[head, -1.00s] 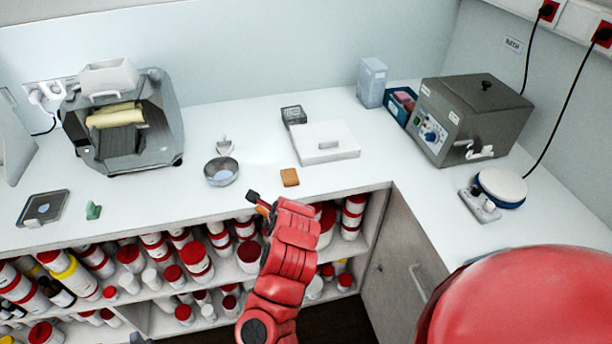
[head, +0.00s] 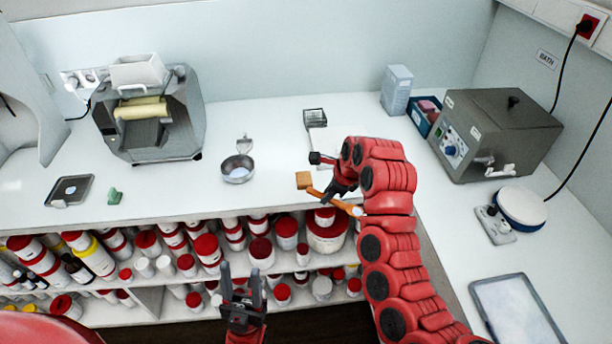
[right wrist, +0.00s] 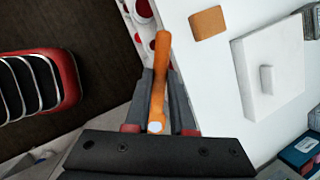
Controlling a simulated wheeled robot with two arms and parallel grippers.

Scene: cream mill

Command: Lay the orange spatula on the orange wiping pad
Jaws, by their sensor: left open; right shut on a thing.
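The orange wiping pad (head: 304,180) lies flat on the white bench near its front edge. It also shows at the top of the right wrist view (right wrist: 207,22). The orange spatula (head: 348,207) is in my right gripper (head: 337,191), which is shut on it close to the pad at the bench's front edge. In the right wrist view the spatula (right wrist: 160,70) runs lengthwise between the fingers, its pale end towards the palm. The spatula and pad appear apart there. My left gripper (head: 242,290) is open and empty, low in front of the shelves.
A metal bowl (head: 238,169) stands left of the pad. A white lidded box (right wrist: 271,70) lies behind and right of it, partly hidden by my right arm in the head view. Shelves of bottles (head: 205,246) are under the bench. Bench between bowl and pad is clear.

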